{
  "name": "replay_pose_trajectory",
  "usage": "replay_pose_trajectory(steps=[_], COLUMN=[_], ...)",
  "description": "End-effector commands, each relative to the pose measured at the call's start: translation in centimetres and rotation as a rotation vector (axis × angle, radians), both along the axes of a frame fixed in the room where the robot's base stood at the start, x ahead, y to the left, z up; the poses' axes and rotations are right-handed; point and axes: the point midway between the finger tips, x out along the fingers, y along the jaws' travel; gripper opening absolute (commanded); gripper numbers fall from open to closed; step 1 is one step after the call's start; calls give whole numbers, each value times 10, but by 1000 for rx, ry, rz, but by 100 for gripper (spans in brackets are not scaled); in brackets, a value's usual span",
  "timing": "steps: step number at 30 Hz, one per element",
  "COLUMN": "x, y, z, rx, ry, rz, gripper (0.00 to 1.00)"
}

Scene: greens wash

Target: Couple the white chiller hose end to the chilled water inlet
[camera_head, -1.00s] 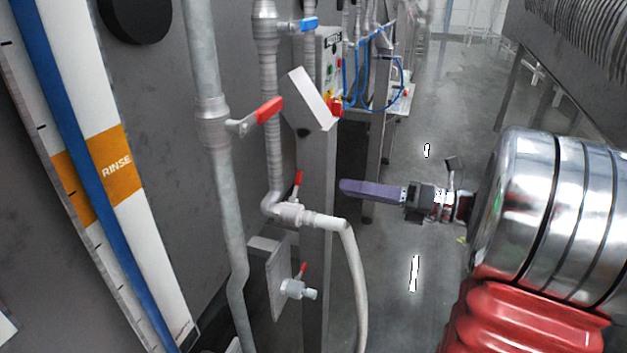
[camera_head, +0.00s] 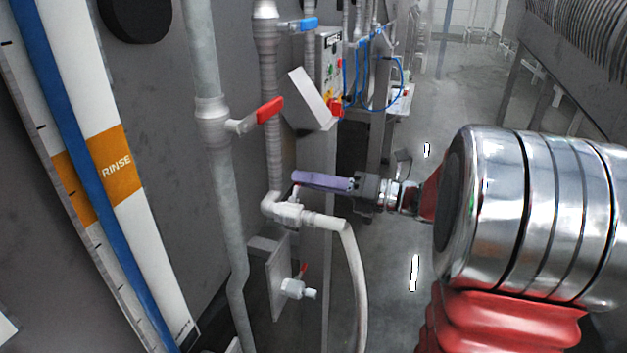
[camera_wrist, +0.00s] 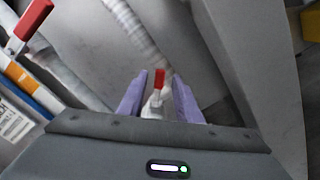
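The white hose (camera_head: 354,270) hangs down from its upper end (camera_head: 325,221), which sits against the outlet of the upper valve (camera_head: 288,212). That valve's red lever shows in the wrist view (camera_wrist: 160,77), standing between my gripper's fingertips; in the head view my fingers hide it. My gripper (camera_head: 298,178) has purple fingers, also in the wrist view (camera_wrist: 158,84), open with gaps on both sides of the lever. Below, a second fitting (camera_head: 296,289) with a small red lever is on a grey plate (camera_head: 265,285), its stub bare. No label tells which fitting is the chilled water inlet.
A grey vertical pipe (camera_head: 225,180) with a larger red lever (camera_head: 269,111) stands to the left. A grey post with a slanted box (camera_head: 308,98) is behind the valve. A RINSE panel (camera_head: 117,165) is at far left. Floor is clear behind my arm.

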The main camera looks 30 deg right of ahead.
Motion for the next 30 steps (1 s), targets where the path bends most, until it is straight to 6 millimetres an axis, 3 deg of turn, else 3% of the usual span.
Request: replay_pose_trajectory(steps=[5,18,30], x=[0,0,-3], y=[0,-1,-1], z=[0,0,-1], rx=[0,1,24], ry=[0,-1,-20], rz=[0,-1,-28], gripper=[30,0,0])
